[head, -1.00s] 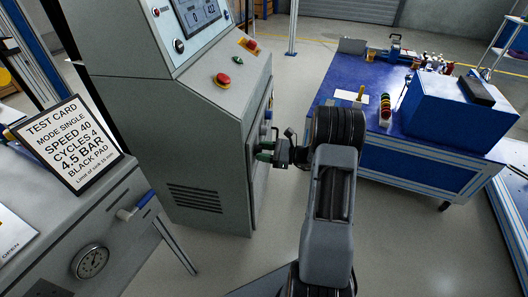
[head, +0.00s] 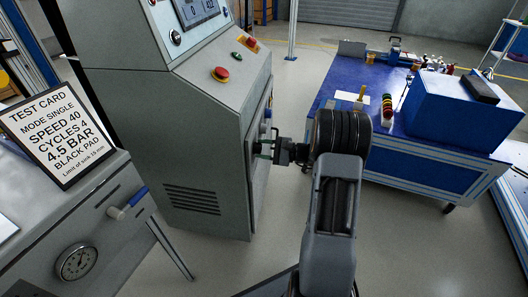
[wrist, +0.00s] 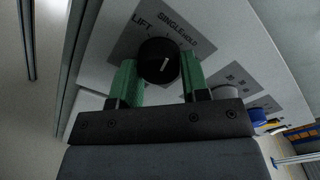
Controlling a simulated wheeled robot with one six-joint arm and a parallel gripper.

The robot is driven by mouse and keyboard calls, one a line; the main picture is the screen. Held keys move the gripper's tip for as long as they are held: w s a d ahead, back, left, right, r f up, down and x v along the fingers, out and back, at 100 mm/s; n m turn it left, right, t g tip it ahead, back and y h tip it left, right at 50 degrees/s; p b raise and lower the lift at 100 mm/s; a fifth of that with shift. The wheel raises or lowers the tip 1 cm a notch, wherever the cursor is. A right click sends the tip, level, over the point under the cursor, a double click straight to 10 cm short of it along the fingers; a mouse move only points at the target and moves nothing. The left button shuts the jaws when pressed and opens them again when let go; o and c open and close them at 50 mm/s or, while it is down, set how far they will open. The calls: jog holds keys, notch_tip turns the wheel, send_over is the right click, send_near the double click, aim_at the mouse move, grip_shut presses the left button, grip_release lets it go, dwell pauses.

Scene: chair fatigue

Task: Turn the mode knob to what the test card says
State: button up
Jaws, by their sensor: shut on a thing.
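The test card (head: 60,138) stands at the left in the head view and reads MODE SINGLE, SPEED 40, CYCLES 4, 4.5 BAR, BLACK PAD. The mode knob (wrist: 158,60) is round and black with a short white mark, on a grey plate lettered LIFT, SINGLE and HOLD. The mark points roughly up in the wrist view, towards the SINGLE and HOLD lettering; I cannot tell exactly which. My gripper (wrist: 158,76) has its green fingers on both sides of the knob and is shut on it. In the head view my gripper (head: 264,148) is at the cabinet's right side, where the knob is hidden.
The grey control cabinet (head: 205,130) carries a red button (head: 219,74) on its sloped top. A blue workbench (head: 415,165) with a blue box (head: 462,112) stands to the right. Open floor lies between cabinet and workbench.

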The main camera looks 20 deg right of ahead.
jog(key=shift+n, duration=0.3)
jog(key=o, duration=0.9)
jog(key=shift+d, duration=0.1)
jog(key=p+v, duration=0.3)
jog(key=v, duration=1)
jog(key=shift+s+d, duration=0.25)
